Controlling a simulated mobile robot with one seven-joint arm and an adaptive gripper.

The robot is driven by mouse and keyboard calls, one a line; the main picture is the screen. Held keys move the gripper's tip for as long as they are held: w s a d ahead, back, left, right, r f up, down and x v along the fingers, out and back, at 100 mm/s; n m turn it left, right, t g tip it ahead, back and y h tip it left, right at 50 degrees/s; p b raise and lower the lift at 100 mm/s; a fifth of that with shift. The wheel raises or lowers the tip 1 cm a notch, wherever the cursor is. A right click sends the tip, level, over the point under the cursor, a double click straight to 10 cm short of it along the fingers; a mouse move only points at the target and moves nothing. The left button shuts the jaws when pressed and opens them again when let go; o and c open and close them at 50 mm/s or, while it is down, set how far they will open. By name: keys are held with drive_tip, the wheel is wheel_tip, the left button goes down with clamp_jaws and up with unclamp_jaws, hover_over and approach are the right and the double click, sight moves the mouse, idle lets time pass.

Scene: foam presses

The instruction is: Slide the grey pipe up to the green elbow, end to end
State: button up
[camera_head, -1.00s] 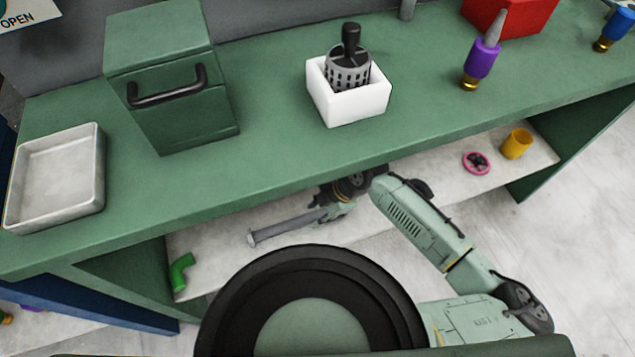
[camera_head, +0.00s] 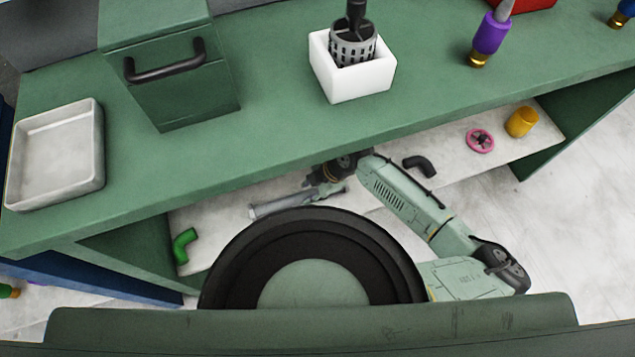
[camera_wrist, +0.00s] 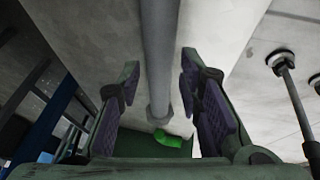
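The grey pipe (camera_head: 282,206) lies on the pale shelf under the green bench, its far-left end pointing toward the green elbow (camera_head: 184,246). A clear gap separates pipe and elbow. My gripper (camera_head: 326,190) is at the pipe's right part, partly hidden by the bench edge and my arm. In the wrist view the pipe (camera_wrist: 160,55) runs between the two fingers of my gripper (camera_wrist: 159,78), with a visible gap on each side, so it looks open around the pipe. The green elbow (camera_wrist: 174,138) shows beyond the pipe's end in that view.
A black elbow (camera_head: 420,165), a pink handwheel (camera_head: 480,141) and a yellow cup (camera_head: 521,122) are on the shelf to the right. The green bench top (camera_head: 270,130) overhangs the shelf. The shelf between pipe and green elbow looks clear.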

sight(305, 195)
drive_tip(key=shift+x, duration=2.4)
drive_tip(key=shift+c, duration=0.5)
clamp_jaws()
